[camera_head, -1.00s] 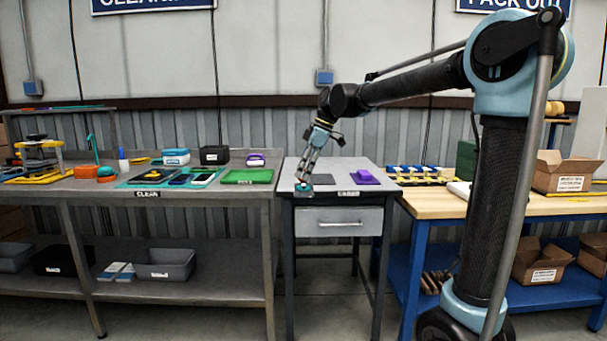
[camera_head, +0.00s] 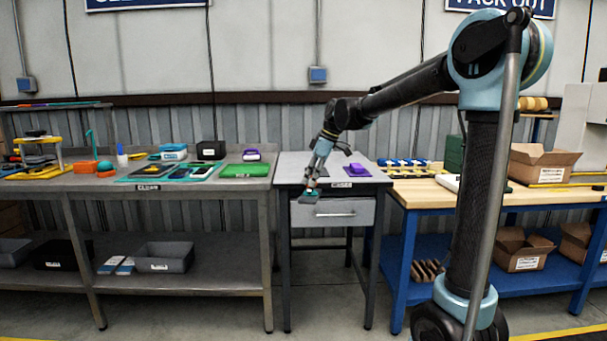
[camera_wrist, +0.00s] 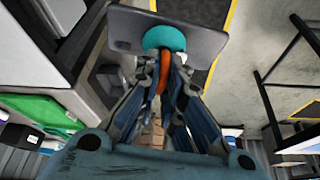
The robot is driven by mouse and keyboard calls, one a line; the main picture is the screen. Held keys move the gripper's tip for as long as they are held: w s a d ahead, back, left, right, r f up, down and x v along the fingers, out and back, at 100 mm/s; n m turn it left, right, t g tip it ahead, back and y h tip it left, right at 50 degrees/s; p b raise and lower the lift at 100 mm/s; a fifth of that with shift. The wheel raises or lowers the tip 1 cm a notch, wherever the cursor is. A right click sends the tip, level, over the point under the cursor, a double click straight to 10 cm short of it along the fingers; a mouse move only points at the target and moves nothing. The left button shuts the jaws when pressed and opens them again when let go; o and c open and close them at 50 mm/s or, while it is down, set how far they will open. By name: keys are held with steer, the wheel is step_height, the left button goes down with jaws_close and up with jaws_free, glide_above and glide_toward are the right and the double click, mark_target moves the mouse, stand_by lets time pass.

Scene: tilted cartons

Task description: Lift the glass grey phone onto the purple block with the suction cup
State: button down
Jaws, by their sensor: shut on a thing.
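My gripper (camera_head: 314,180) is in front of the small grey table's near edge, pointing down. In the wrist view my gripper (camera_wrist: 163,75) is shut on the suction cup (camera_wrist: 164,38), which has a teal pad and an orange grip. A flat grey phone (camera_wrist: 202,40) lies against the pad's far side, held clear of any surface. The phone also shows as a small dark slab below the gripper in the head view (camera_head: 309,197). The purple block (camera_head: 357,169) sits at the right of the small table, right of my gripper.
The small table (camera_head: 295,165) has a drawer front (camera_head: 338,211) just beside the held phone. The left bench carries a green mat (camera_head: 245,170), phones and boxes. The right wooden bench holds cartons (camera_head: 540,163) and a yellow rack. Open floor lies in front.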

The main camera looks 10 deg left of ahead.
steer(key=w+d+f+m+t+h, duration=0.1)
steer(key=w+d+f+m+t, duration=0.2)
steer(key=w+d+f+m, duration=0.9)
steer(key=w+d+f+m+h, duration=0.1)
steer(key=d+f, duration=0.3)
steer(key=d, duration=0.4)
steer(key=w+d+f+m+t+h, duration=0.1)
steer(key=d+f+m, duration=0.2)
steer(key=d, duration=0.5)
steer(key=d+f+m+h, duration=0.1)
steer(key=d+f, duration=0.4)
steer(key=d, duration=0.4)
steer(key=shift+w+f+m+h, duration=0.3)
steer(key=shift+w+m, duration=0.1)
steer(key=shift+a, duration=0.1)
